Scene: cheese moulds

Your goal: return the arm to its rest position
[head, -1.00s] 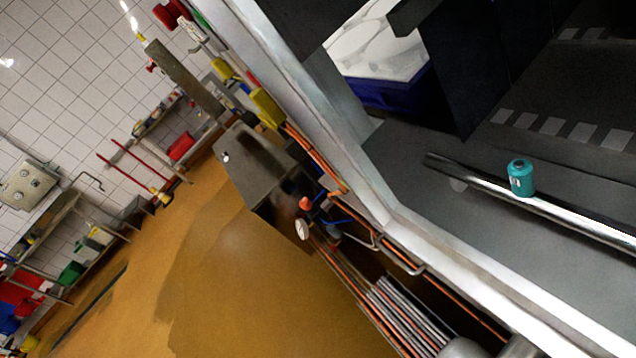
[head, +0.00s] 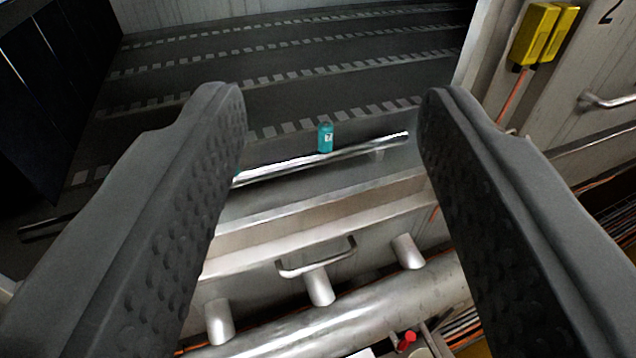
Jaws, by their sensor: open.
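My gripper (head: 332,98) shows in the head view with its two dark grey, dimpled fingers wide apart. Nothing is between the fingertips. Beyond them, a small teal cylinder with a white mark (head: 325,138) stands near a shiny metal rail (head: 300,166). The cylinder appears upright and apart from the fingers. Parts of the rail are hidden behind the left finger.
A dark surface with rows of light blocks (head: 290,62) lies behind the rail. A thick steel pipe (head: 380,308) and a metal handle (head: 315,262) are below. Yellow boxes (head: 538,35) hang on a grey panel at the upper right.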

